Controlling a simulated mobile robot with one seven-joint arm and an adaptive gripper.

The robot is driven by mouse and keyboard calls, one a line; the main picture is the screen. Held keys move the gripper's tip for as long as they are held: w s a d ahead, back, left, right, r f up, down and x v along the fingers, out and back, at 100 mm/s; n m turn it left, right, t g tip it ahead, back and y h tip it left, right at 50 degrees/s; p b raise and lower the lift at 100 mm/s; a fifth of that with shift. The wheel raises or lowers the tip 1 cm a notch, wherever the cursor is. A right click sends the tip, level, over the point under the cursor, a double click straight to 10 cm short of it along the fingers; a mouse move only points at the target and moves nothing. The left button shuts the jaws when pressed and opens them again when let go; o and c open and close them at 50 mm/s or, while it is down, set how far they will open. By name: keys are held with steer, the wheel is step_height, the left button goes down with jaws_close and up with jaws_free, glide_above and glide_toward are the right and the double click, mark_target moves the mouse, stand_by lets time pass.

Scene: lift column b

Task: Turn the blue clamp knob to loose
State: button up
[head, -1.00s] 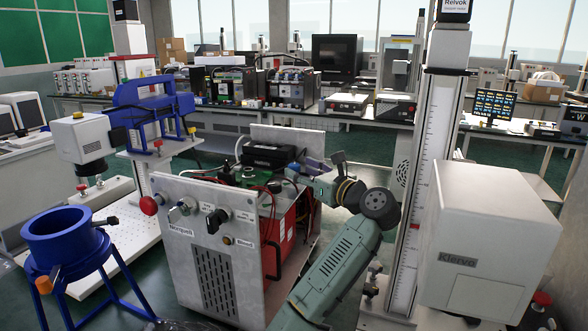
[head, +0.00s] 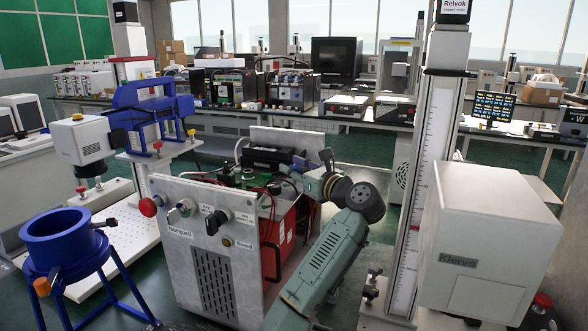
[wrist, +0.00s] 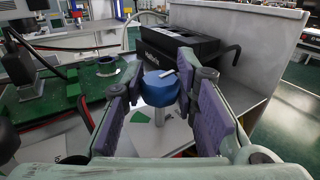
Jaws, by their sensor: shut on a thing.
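The blue clamp knob (wrist: 160,88) shows in the wrist view as a round blue cap with a pale mark on top, upright on a metal post. My gripper (wrist: 159,76) is shut on it, with a purple-padded finger on each side. In the head view my gripper (head: 297,172) is over the back right part of the open-topped cabinet, and the knob cannot be made out clearly there.
A black box (wrist: 178,45) stands right behind the knob, before a grey upright panel (wrist: 245,25). A green circuit board and red and black wires are at the left. The cabinet's front panel (head: 190,250) carries several knobs. A tall ruled column (head: 425,180) stands right of my arm.

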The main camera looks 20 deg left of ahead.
mark_target(296, 170)
jaws_close()
steer(key=shift+a+m+t+h+p, duration=0.15)
steer(key=shift+m+t+h+p, duration=0.15)
steer(key=shift+m+t+h, duration=1.3)
steer(key=shift+t, duration=0.3)
steer(key=o, duration=0.7)
jaws_free()
steer(key=shift+c, duration=0.2)
steer(key=v, duration=0.7)
steer(key=shift+s+d, duration=0.2)
steer(key=shift+d, duration=0.1)
